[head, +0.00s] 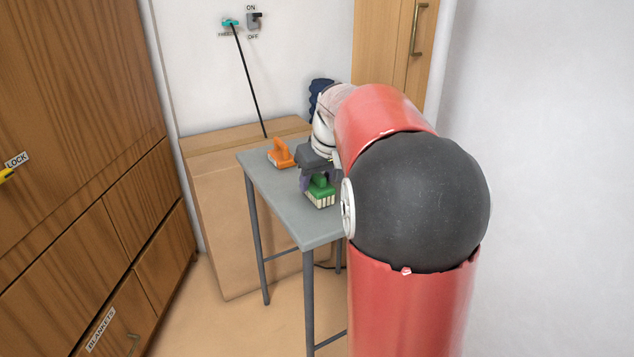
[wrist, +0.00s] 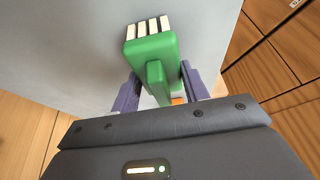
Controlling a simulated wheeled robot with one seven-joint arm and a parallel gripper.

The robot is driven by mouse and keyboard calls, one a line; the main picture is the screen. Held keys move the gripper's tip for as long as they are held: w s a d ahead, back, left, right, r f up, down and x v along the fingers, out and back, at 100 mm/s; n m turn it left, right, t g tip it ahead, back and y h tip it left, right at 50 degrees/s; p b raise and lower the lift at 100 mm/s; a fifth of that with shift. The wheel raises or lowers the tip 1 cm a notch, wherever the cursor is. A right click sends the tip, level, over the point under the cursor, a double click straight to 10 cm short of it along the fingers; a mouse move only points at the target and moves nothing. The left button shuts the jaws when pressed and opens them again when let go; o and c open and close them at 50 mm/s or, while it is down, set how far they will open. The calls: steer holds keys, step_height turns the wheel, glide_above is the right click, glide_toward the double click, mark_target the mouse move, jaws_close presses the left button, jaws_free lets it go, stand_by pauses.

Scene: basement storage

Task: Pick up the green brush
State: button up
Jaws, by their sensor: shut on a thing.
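The green brush (head: 320,191) with pale bristles is at the middle of the narrow grey table (head: 310,230), under my gripper (head: 312,183). In the wrist view the green brush (wrist: 152,55) sits between the two purple-grey fingers of my gripper (wrist: 155,85), bristles toward the top of the picture. My arm hides the right part of the table.
An orange brush (head: 281,153) stands on the table's far left part. A large cardboard box (head: 215,215) is behind the table. Wooden cabinets (head: 80,120) are at the left, and a white wall (head: 540,150) is at the right. The table's front left surface is clear.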

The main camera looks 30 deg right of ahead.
step_height(320, 180, up, 20)
steer(key=p, duration=0.1)
steer(key=shift+f, duration=0.25)
